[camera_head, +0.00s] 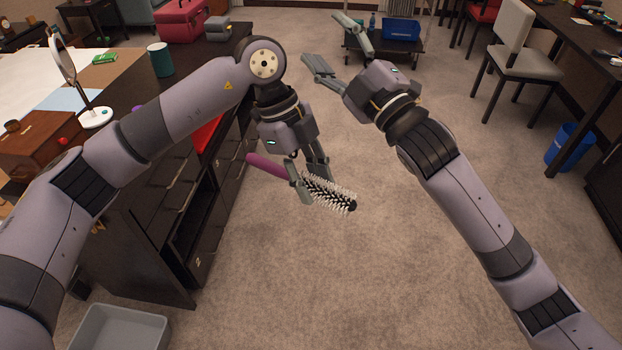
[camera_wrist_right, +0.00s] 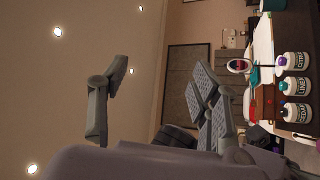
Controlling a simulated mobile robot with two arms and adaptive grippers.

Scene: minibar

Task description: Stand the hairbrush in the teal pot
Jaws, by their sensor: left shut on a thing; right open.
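The hairbrush has a purple handle (camera_head: 268,167) and a round head with white bristles (camera_head: 333,194). My left gripper (camera_head: 311,188) is shut on it near where handle and bristles meet. It holds the brush in the air beside the dark cabinet, nearly level, bristles toward the lower right. The teal pot (camera_head: 160,60) stands upright on the cabinet's far part, left of and beyond my left gripper; the inside of the pot cannot be made out. My right gripper (camera_head: 329,45) is open and empty over the floor; its spread fingers also show in the right wrist view (camera_wrist_right: 160,88).
A red case (camera_head: 181,22) and a grey object (camera_head: 216,27) are near the pot on the dark cabinet (camera_head: 205,58). A mirror stand (camera_head: 95,117) is left. A low cart (camera_head: 385,46) lies beyond my right gripper. The carpet (camera_head: 360,270) is clear in front.

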